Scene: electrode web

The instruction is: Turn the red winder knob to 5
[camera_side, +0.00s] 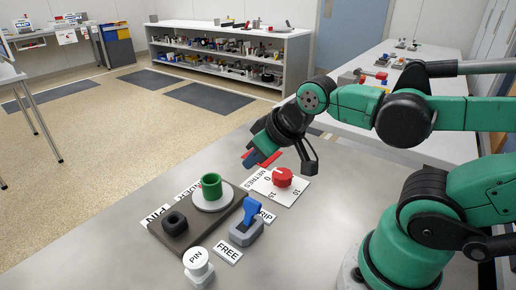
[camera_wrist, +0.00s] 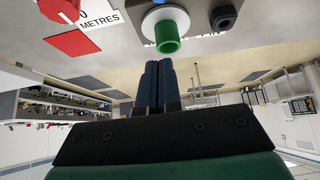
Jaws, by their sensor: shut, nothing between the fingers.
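The red winder knob (camera_side: 283,176) sits on a white dial card (camera_side: 292,190) lettered METRES, with 0, 10 and 15 readable around it. A pale mark shows on the knob's top, but I cannot tell exactly which number it points at. In the wrist view the knob (camera_wrist: 60,8) is cut off at the upper left corner. My gripper (camera_side: 254,161) is in the air to the left of the knob and apart from it. Its dark blue fingers (camera_wrist: 159,65) are shut together with nothing between them.
A green cylinder (camera_side: 211,184) stands on a white disc on a dark plate, beside a black ring-like part (camera_side: 175,223). A flat red piece (camera_wrist: 72,45) lies beside the card.

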